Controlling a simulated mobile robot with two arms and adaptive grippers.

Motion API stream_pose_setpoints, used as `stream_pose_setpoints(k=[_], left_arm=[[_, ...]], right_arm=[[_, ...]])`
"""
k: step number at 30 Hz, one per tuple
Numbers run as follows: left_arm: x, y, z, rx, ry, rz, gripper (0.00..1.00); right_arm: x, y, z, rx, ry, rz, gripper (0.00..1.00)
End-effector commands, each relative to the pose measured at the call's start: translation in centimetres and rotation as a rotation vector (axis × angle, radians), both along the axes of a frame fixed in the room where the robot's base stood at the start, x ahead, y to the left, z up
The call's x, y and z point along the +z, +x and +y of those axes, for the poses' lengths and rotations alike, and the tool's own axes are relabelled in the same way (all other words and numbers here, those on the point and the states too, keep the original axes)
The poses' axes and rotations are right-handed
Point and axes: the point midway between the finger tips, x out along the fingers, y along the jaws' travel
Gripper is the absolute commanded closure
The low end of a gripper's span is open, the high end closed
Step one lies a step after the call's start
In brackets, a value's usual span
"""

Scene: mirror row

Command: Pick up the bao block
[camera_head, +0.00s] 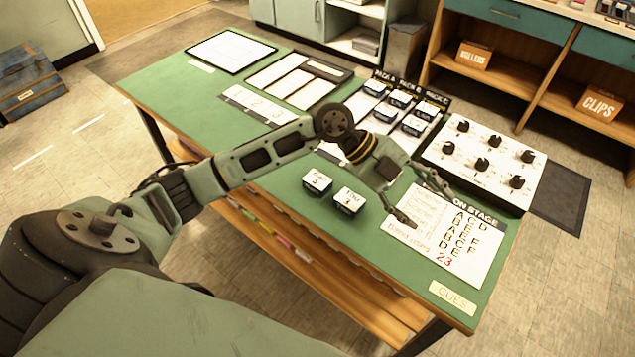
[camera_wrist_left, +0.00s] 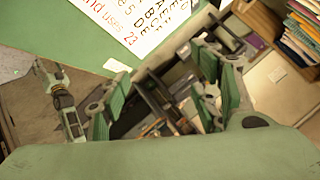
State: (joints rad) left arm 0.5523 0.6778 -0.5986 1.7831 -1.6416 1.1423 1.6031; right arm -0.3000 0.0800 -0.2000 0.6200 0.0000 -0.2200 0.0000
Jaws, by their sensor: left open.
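Several small white-topped blocks with dark sides are in the head view; their labels are too small to read, so I cannot tell which is the bao block. Two blocks stand apart on the green table (camera_head: 265,195), a left one (camera_head: 317,182) and a right one (camera_head: 348,201). The others, such as this block (camera_head: 414,126), sit in the rack (camera_head: 440,100) at the back. My left gripper (camera_head: 425,205) is open and empty, above the on-stage card (camera_head: 447,240), right of the two loose blocks. Its spread fingers show in the left wrist view (camera_wrist_left: 168,95).
A white panel with black knobs (camera_head: 484,161) stands at the table's right. Several white cards and frames (camera_head: 298,80) lie toward the back left. A cues label (camera_head: 453,297) is at the front corner. Green tabletop is bare around the two loose blocks.

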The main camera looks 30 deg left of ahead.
Motion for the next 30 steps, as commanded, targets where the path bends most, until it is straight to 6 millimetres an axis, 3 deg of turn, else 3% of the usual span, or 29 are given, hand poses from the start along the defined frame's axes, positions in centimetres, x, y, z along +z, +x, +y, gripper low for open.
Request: stream_pose_setpoints(k=[3, 6, 9, 12, 17, 30], left_arm=[[-3.0, 1.2, 7.9, 0.080, 0.314, 0.129, 0.42], [-3.9, 1.5, 14.6, 0.188, 0.537, 0.237, 0.42], [-3.6, 1.3, 19.9, 0.298, 0.701, 0.321, 0.42], [-3.1, 1.0, 23.2, 0.376, 0.799, 0.375, 0.42], [-3.3, 0.7, 25.0, 0.424, 0.852, 0.408, 0.42], [-9.0, 0.9, 25.0, 0.419, 0.850, 0.410, 0.42]], right_arm=[[0.0, 0.0, 0.0, 0.000, 0.000, 0.000, 0.32], [0.0, 0.0, 0.0, 0.000, 0.000, 0.000, 0.32], [0.0, 0.0, 0.0, 0.000, 0.000, 0.000, 0.32], [0.0, 0.0, 0.0, 0.000, 0.000, 0.000, 0.32], [0.1, 0.0, 0.0, 0.000, 0.000, 0.000, 0.32], [1.6, 0.0, 0.0, 0.000, 0.000, 0.000, 0.32]])
